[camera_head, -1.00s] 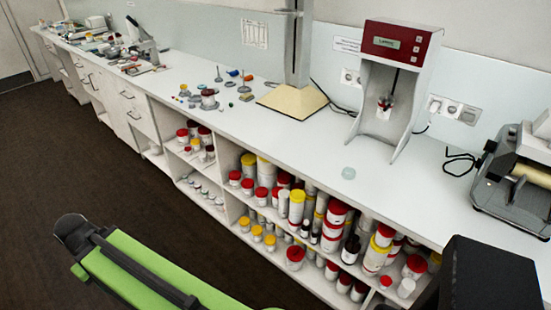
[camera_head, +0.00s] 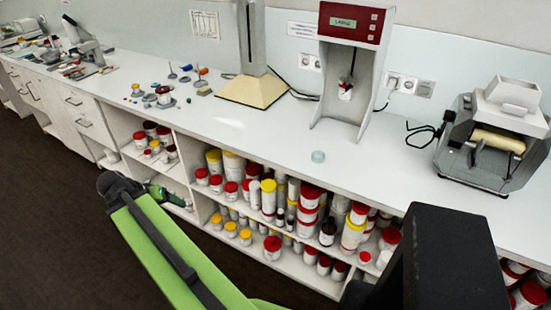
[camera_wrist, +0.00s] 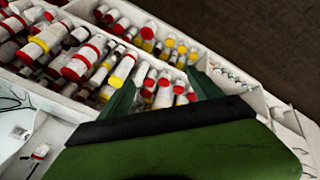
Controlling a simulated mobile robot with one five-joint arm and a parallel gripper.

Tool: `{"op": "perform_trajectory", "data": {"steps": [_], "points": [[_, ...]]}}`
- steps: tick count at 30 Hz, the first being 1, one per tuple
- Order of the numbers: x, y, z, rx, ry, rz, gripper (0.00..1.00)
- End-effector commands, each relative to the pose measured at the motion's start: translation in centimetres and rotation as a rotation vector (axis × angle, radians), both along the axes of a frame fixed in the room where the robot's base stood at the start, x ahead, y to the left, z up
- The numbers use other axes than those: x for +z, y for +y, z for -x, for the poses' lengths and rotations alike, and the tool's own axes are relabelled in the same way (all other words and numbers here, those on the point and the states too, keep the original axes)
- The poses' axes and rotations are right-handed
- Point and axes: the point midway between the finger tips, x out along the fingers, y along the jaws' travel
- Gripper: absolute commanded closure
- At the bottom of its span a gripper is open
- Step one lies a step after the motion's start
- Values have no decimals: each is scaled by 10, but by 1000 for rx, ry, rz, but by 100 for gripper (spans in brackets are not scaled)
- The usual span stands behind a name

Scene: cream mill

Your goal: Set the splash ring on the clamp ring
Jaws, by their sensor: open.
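A small pale, greenish, see-through ring (camera_head: 318,156), which looks like the splash ring, lies on the white bench in front of the red-topped mixer stand (camera_head: 350,60). A small white jar with red marks (camera_head: 345,90) hangs at the stand's shaft. I cannot make out a clamp ring for certain; it may be at this jar. My gripper (camera_wrist: 163,88) is open and empty in the wrist view, its two green fingers apart over the shelf of jars. In the head view it shows partly, low in front of the shelves, away from the pale ring.
Shelves under the bench hold many red- and yellow-lidded jars (camera_head: 268,200). A grey roller machine (camera_head: 490,135) stands at right. A column on a cream base (camera_head: 252,90) and small parts (camera_head: 165,97) stand left. The bench around the pale ring is clear.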

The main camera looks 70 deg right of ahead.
Motion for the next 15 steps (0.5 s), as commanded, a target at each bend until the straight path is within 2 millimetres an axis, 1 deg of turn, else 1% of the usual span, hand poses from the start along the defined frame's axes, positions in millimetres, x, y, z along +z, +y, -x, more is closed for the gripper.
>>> {"op": "perform_trajectory", "data": {"steps": [1, 2, 3, 5, 6, 8, 9, 10, 12, 15], "points": [[4, -43, 27, -135, -19, 80, 26], [8, -67, 44, -216, -33, 133, 26], [16, -97, 67, -319, -54, 206, 26], [27, -139, 106, -468, -82, 320, 26], [36, -163, 133, -559, -101, 397, 26], [49, -194, 172, -681, -128, 507, 26], [57, -211, 196, -751, -144, 576, 26], [63, -222, 213, -797, -156, 624, 26], [75, -240, 247, -881, -178, 721, 26], [88, -256, 278, -954, -201, 818, 26]]}}
